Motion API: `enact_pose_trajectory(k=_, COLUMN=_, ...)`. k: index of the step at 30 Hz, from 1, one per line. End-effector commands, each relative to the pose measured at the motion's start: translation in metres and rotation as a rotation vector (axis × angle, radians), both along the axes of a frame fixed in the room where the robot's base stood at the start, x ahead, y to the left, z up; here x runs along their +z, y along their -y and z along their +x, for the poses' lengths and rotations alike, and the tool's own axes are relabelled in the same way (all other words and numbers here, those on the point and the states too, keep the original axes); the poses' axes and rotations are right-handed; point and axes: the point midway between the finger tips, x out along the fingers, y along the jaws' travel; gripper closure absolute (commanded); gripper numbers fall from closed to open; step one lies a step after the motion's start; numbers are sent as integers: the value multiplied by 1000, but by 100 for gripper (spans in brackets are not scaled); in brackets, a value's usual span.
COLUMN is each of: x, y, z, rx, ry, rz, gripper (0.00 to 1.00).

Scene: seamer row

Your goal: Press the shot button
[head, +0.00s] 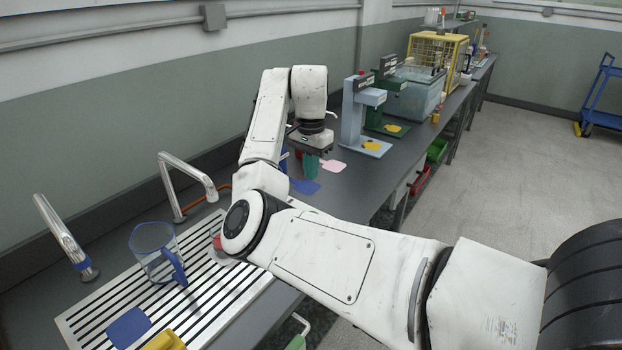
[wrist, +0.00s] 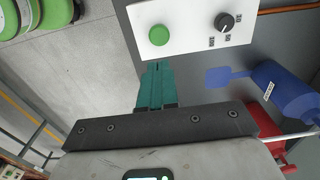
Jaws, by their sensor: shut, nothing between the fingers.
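In the wrist view, a round green button (wrist: 158,36) sits on a white panel (wrist: 190,14). No readable name marks the green button as the shot button. My gripper (wrist: 158,66) has teal fingers, shut and empty, with the tips just below the button in the picture. I cannot tell whether they touch the panel. In the head view, my gripper (head: 311,170) points down over the bench past the slotted tray; the panel and button cannot be made out there.
A blue labelled cylinder (wrist: 285,90) and a red object (wrist: 288,150) are right of the fingers in the wrist view. In the head view, a clear jug (head: 150,262) stands on the slotted tray (head: 85,322). A grey-blue press (head: 352,115) stands beyond my gripper.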

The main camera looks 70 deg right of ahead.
Motion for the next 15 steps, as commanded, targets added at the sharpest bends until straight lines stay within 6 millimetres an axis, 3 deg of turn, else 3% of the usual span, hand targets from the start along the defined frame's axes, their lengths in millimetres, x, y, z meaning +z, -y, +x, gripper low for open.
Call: enact_pose_trajectory(k=15, x=-96, y=-1, z=0, rx=1, ry=-1, rz=2, gripper=100)
